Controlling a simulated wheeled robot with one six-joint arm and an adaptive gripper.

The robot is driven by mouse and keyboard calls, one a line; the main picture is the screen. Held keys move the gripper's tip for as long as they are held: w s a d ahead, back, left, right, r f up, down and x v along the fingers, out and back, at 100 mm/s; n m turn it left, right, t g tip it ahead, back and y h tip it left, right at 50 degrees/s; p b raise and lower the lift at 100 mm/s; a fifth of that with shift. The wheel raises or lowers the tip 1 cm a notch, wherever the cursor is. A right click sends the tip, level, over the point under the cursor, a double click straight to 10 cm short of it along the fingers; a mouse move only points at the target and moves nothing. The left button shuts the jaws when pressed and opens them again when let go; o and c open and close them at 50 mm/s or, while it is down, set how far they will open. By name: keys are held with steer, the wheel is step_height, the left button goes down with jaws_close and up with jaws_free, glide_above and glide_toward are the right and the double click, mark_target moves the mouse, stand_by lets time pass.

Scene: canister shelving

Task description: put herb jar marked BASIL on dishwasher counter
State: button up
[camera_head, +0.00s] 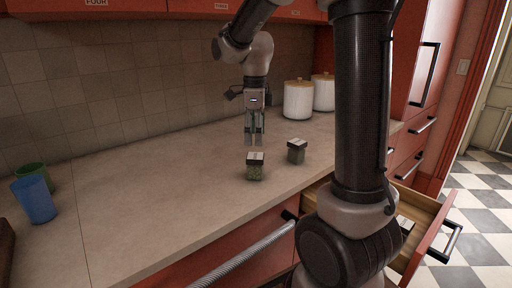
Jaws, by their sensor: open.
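A small jar with green contents (255,172) stands upright on the pale counter (150,190), near its front edge. A second small, darker jar (296,154) stands upright to its right. Both have dark lids with a pale label on top. The lettering is too small to read, so I cannot tell which is BASIL. My gripper (254,142) points down with its fingers open, behind and just above the green jar in the picture. It appears empty.
Two white canisters with wooden lids (298,101) stand at the back right. A blue cup (34,200) and a green cup (33,172) stand at the far left. An open drawer (428,214) juts out at the right, partly hidden by my arm. The counter's middle left is clear.

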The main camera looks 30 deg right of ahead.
steer(key=shift+s+r, duration=0.25)
steer(key=shift+r, duration=0.2)
steer(key=s+r+n+t, duration=0.1)
steer(key=s+n+t, duration=0.1)
steer(key=s+n, duration=0.8)
steer(key=s+d+r+n+t, duration=0.1)
steer(key=s+r+n+t, duration=0.1)
steer(key=s+n, duration=0.8)
steer(key=n, duration=0.4)
steer(key=shift+d+r+n, duration=0.2)
steer(key=shift+r+n, duration=0.1)
steer(key=shift+n, duration=0.1)
